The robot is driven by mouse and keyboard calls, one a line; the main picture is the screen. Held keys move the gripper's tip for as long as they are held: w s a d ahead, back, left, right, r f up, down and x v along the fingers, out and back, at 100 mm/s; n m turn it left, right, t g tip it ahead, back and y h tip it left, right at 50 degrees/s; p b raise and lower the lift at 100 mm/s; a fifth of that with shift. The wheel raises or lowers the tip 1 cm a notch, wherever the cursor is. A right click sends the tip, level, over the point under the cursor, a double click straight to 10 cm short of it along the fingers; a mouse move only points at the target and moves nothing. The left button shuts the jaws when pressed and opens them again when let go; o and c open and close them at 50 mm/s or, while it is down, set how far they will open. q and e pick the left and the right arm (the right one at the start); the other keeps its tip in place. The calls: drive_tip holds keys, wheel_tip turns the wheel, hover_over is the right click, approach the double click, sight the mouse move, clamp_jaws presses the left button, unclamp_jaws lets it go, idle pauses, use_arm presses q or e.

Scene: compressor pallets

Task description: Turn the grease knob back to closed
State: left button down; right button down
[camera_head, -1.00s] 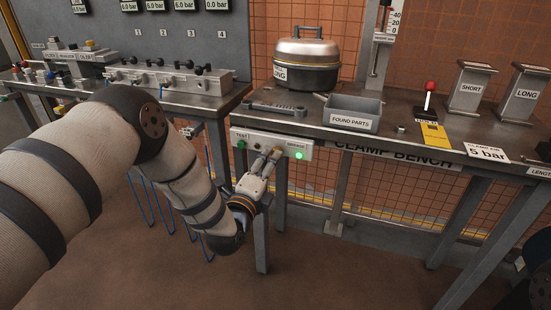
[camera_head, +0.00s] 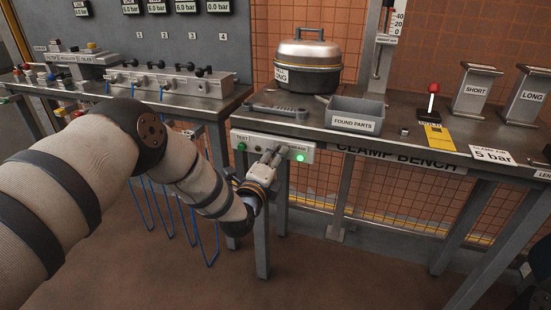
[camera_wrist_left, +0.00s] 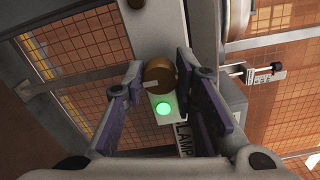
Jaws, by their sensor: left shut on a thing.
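The grease knob (camera_wrist_left: 159,76) is a round brass-brown knob with a pale bar across it, seen in the left wrist view. My left gripper (camera_wrist_left: 160,70) has a finger on each side of the knob and is shut on it. In the head view the left gripper (camera_head: 274,154) is at the front of the white control panel (camera_head: 262,138), and its fingers hide the knob. A green lamp (camera_head: 300,158) is lit beside the fingers; it also shows in the wrist view (camera_wrist_left: 163,109). My right gripper is not in view.
The panel hangs under the front edge of the clamp bench (camera_head: 400,147). A found parts bin (camera_head: 353,124), a lidded pot (camera_head: 307,70) and a red-knobbed lever (camera_head: 432,100) stand on top. A bench leg (camera_head: 262,245) is just below the gripper.

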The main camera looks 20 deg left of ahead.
use_arm(q)
drive_tip(key=shift+n, duration=0.3)
drive_tip(key=n+b, duration=0.1)
drive_tip(key=n, duration=3.4)
drive_tip(key=shift+d, duration=0.1)
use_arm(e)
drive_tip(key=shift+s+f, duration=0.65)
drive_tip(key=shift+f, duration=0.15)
use_arm(q)
drive_tip(key=shift+n+b, duration=0.3)
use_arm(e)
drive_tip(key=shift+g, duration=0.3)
use_arm(q)
drive_tip(key=c, duration=1.3)
unclamp_jaws()
